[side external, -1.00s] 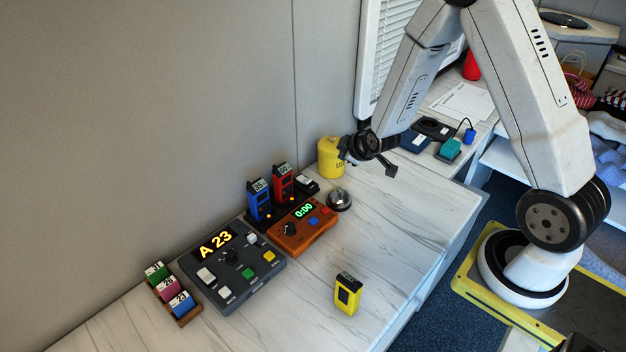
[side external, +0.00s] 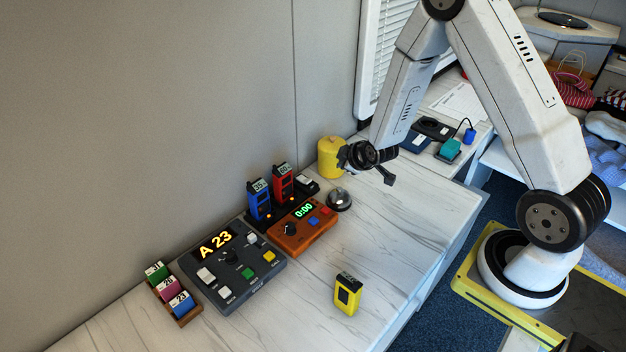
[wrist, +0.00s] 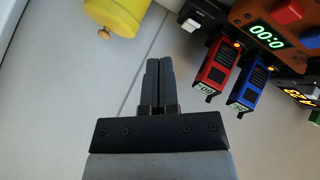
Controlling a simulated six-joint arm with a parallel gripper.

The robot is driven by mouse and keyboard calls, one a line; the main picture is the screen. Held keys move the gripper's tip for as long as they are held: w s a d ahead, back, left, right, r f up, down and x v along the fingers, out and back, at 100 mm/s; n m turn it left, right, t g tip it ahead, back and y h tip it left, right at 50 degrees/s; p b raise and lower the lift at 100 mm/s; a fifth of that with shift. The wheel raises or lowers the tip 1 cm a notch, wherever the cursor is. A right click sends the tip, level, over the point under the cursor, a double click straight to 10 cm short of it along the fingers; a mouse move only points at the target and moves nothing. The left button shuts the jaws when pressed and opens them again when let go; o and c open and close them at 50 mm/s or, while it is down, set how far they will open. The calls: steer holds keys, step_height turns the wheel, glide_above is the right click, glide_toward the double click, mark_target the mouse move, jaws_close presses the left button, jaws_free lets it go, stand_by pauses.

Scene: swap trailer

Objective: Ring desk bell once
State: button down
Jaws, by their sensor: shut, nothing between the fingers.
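The desk bell (side external: 339,200) is a small silver dome on a dark base. It stands on the marbled counter just right of the orange timer box. My gripper (side external: 343,158) is above the counter, up from the bell in the side view and close to the yellow canister; a clear gap shows between gripper and bell. In the wrist view my gripper's two dark fingers (wrist: 161,88) lie together with nothing between them. The bell does not show in the wrist view.
The yellow canister (side external: 330,157) stands by the wall. Red (side external: 283,182) and blue (side external: 259,201) handheld units stand behind the orange timer box (side external: 303,228). A grey console (side external: 232,266) is farther left. A yellow device (side external: 348,294) stands at the front. The counter right of the bell is clear.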

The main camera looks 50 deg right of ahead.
mark_target(342, 191)
steer(key=shift+f, duration=3.05)
steer(key=shift+f, duration=0.95)
stand_by(1.1)
steer(key=shift+r, duration=1)
steer(key=shift+r, duration=2.5)
steer(key=shift+a, duration=0.1)
